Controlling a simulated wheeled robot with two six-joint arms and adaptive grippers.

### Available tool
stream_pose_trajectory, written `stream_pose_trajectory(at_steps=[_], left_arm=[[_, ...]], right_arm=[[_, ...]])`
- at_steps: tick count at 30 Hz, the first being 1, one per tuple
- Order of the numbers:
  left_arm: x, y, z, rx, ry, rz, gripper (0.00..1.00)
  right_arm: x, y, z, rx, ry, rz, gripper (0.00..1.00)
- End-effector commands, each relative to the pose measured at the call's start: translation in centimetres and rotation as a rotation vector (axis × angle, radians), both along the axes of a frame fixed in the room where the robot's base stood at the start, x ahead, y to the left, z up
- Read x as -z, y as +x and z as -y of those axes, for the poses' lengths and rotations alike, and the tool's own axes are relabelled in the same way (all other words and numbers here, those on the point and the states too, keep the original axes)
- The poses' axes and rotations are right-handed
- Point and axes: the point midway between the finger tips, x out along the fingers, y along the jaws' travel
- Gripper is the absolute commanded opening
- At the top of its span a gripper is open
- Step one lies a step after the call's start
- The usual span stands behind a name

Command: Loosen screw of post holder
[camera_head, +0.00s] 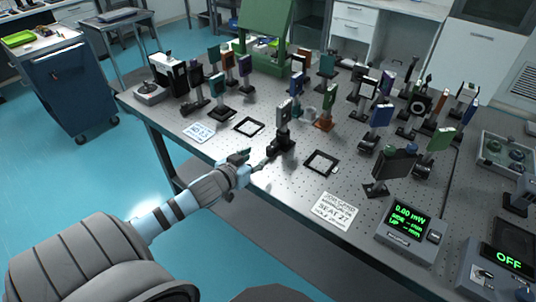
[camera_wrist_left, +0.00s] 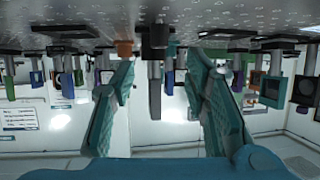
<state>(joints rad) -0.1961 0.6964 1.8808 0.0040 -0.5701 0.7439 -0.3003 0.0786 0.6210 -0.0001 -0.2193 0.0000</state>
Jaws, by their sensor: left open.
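In the left wrist view, which is upside down, the teal fingers (camera_wrist_left: 165,82) are spread wide. A post with a dark holder (camera_wrist_left: 155,40) shows between them, farther off. Nothing is held. The holder's screw is too small to make out clearly. My right gripper is not in view.
Square black frames (camera_head: 321,162) and (camera_head: 249,127) lie flat on either side of the holder. Paper notes (camera_head: 337,211) lie near the front edge. Several mounted optics crowd behind. A power meter (camera_head: 411,228) stands at right.

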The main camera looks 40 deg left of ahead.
Motion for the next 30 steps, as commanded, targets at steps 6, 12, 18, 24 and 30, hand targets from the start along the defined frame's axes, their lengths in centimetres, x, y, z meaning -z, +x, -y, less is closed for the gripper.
stream_pose_trajectory(at_steps=[6, 12, 18, 24, 30], left_arm=[[2.8, 5.8, -0.9, -0.001, -0.007, 0.004, 0.42], [3.6, 8.2, -1.3, 0.002, -0.003, 0.002, 0.42], [3.6, 8.5, -1.4, 0.003, -0.001, 0.001, 0.42], [3.6, 8.4, -1.4, 0.003, 0.000, 0.000, 0.24], [3.6, 8.4, -1.3, 0.003, 0.000, 0.000, 0.00]], right_arm=[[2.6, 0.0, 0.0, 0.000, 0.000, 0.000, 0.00], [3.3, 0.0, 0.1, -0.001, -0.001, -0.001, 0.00], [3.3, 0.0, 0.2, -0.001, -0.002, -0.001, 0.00], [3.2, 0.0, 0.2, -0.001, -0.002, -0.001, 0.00], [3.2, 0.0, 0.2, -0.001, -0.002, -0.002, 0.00]])
